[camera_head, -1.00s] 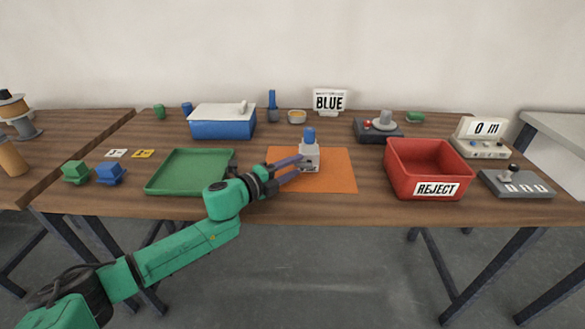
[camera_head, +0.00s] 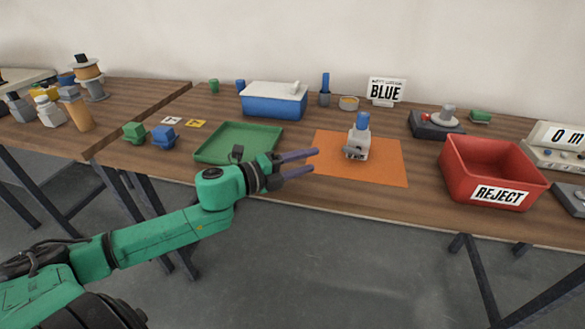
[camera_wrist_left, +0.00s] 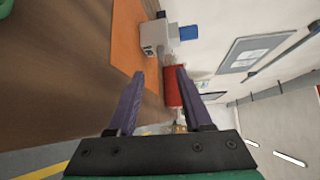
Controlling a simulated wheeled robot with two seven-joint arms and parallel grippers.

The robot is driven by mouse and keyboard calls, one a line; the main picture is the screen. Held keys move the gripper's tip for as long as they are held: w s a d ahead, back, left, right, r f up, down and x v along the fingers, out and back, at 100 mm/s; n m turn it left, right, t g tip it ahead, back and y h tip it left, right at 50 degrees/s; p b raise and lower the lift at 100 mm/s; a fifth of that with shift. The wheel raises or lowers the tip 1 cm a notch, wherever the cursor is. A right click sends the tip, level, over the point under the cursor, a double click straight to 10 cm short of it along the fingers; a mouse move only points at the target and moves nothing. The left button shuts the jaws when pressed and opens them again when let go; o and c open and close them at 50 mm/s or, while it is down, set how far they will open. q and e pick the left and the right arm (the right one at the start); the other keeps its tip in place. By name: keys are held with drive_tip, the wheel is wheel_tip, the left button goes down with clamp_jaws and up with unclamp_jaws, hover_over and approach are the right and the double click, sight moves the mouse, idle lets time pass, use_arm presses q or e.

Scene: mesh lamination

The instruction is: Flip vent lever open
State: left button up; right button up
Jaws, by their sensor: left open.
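The blue box (camera_head: 272,105) with a white lid (camera_head: 275,90) stands at the back of the table, and a small pale lever-like piece (camera_head: 295,88) sits on its lid. I cannot tell for sure that this piece is the vent lever. My left gripper (camera_head: 314,160) is open and empty, in front of the box and right of the green tray (camera_head: 215,158). Its fingers point right, toward a grey device with a blue top (camera_head: 357,148) on the orange mat (camera_head: 385,172), and are apart from it. In the left wrist view the device (camera_wrist_left: 155,35) shows beyond the open fingers. My right gripper does not show.
The red REJECT bin (camera_head: 485,170) stands right of the mat. A dark base with a grey knob and red button (camera_head: 435,124) is behind it. Green and blue blocks (camera_head: 163,135) lie left of the tray. A blue-handled tool (camera_head: 325,90) stands beside the box.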

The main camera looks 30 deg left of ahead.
use_arm(q)
drive_tip(key=shift+p+v, duration=0.5)
drive_tip(key=shift+v, duration=1.4)
